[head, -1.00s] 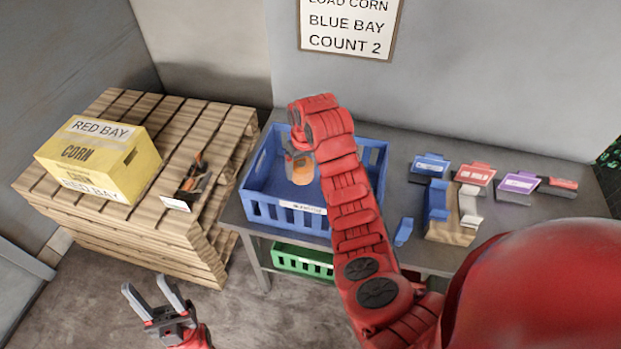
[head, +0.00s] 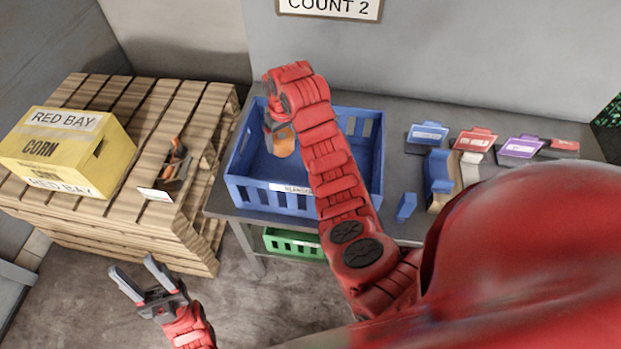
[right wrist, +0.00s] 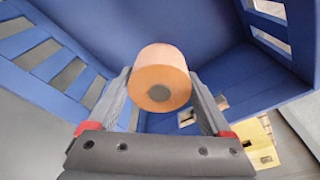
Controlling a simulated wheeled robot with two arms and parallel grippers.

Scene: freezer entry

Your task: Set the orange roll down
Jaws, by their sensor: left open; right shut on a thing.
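The orange roll (head: 283,142) is held by my right gripper (head: 271,131) inside or just above the left part of the blue crate (head: 258,191). In the right wrist view the roll (right wrist: 163,75) sits between the two fingers of my right gripper (right wrist: 162,97), with the crate's blue walls around it. I cannot tell whether the roll touches the crate floor. My left gripper (head: 142,280) is open and empty, low over the floor in front of the pallet. My right arm hides part of the crate's inside.
A yellow corn box (head: 66,151) and a small orange and black tool (head: 176,160) are on a wooden pallet (head: 125,215) at left. Coloured holders (head: 427,134) stand on the grey table at right. A green crate (head: 293,244) is underneath. A sign (head: 330,8) hangs behind.

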